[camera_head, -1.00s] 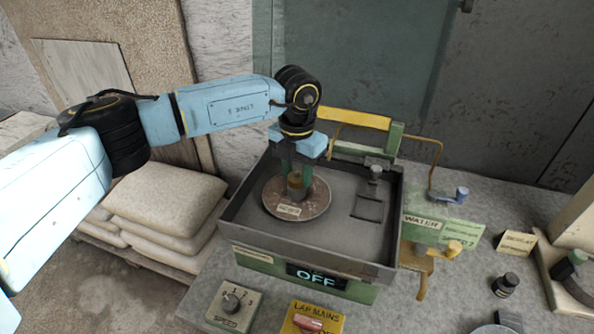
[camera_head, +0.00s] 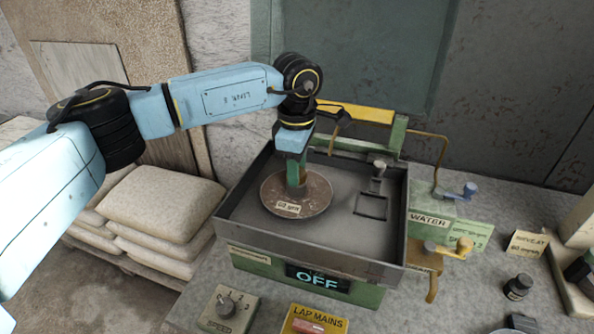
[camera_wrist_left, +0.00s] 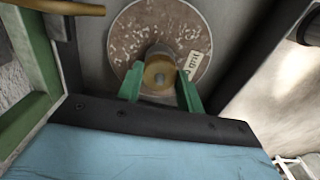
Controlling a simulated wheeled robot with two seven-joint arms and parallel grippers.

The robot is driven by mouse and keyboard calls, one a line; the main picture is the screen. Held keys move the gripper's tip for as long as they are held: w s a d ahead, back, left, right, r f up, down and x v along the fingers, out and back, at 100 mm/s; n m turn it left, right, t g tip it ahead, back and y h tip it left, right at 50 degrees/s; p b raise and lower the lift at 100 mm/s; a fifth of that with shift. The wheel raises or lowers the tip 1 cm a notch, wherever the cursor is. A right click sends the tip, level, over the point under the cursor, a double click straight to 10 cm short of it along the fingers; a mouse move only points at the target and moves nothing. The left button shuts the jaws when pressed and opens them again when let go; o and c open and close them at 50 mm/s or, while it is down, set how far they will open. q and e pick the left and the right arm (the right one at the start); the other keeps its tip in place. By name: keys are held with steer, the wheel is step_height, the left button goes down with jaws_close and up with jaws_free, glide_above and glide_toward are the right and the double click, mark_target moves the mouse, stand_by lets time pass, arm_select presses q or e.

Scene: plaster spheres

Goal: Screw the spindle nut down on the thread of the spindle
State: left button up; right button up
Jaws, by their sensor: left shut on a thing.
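The spindle nut is a brass-coloured round piece (camera_wrist_left: 158,72) at the centre of the brown lap disc (camera_wrist_left: 135,30) in the left wrist view. A small grey spindle end shows in its middle. My left gripper (camera_wrist_left: 160,88) has its green fingers on both sides of the nut and is shut on it. In the head view my left gripper (camera_head: 297,178) points down over the middle of the disc (camera_head: 318,200); its fingers mostly hide the nut there. How far down the thread the nut sits cannot be told. My right gripper is not in view.
The disc lies in a grey square tray (camera_head: 310,257) with raised walls. A yellow bar on a green post (camera_head: 398,135) stands behind it. The OFF display (camera_head: 318,279), speed knob box (camera_head: 227,308) and lap mains box (camera_head: 314,320) are in front. Water fittings (camera_head: 432,222) stand right.

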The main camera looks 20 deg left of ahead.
arm_select(q)
steer(key=m, duration=0.2)
steer(key=shift+w+r+m, duration=0.1)
steer(key=shift+m, duration=0.2)
steer(key=o, duration=1.1)
steer(key=shift+c, duration=0.2)
steer(key=shift+c, duration=1.4)
steer(key=n, duration=0.4)
steer(key=shift+n, duration=0.4)
steer(key=n, duration=0.3)
steer(key=shift+n, duration=0.4)
steer(key=n, duration=0.4)
steer(key=shift+p, duration=0.3)
steer(key=n, duration=0.4)
steer(key=shift+n, duration=0.3)
